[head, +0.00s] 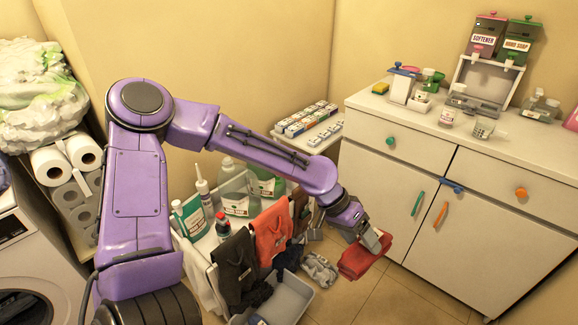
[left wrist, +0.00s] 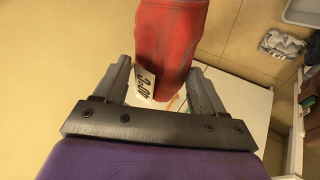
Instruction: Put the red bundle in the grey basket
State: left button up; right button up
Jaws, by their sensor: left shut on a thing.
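My left gripper (head: 372,241) is shut on the red bundle (head: 361,260) and holds it up in front of the white cabinet. In the left wrist view the bundle (left wrist: 166,45) sits between the two fingers of the gripper (left wrist: 168,92), with a white printed tag hanging at its near end. The grey basket (head: 293,303) is low down, to the left of and below the bundle in the head view, partly hidden by hanging clothes. A grey tray edge, likely the basket (left wrist: 303,13), shows at the top right of the left wrist view. My right gripper is out of view.
A grey cloth bundle (head: 320,268) lies beside the basket. Dark (head: 236,264) and orange (head: 272,235) clothes hang by it, with bottles (head: 235,193) behind. The white cabinet (head: 400,190) stands right. Tiled floor (head: 385,295) is open in front.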

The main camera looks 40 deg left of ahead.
aim_at(284, 303)
jog(key=i, duration=1.2)
jog(key=u, duration=2)
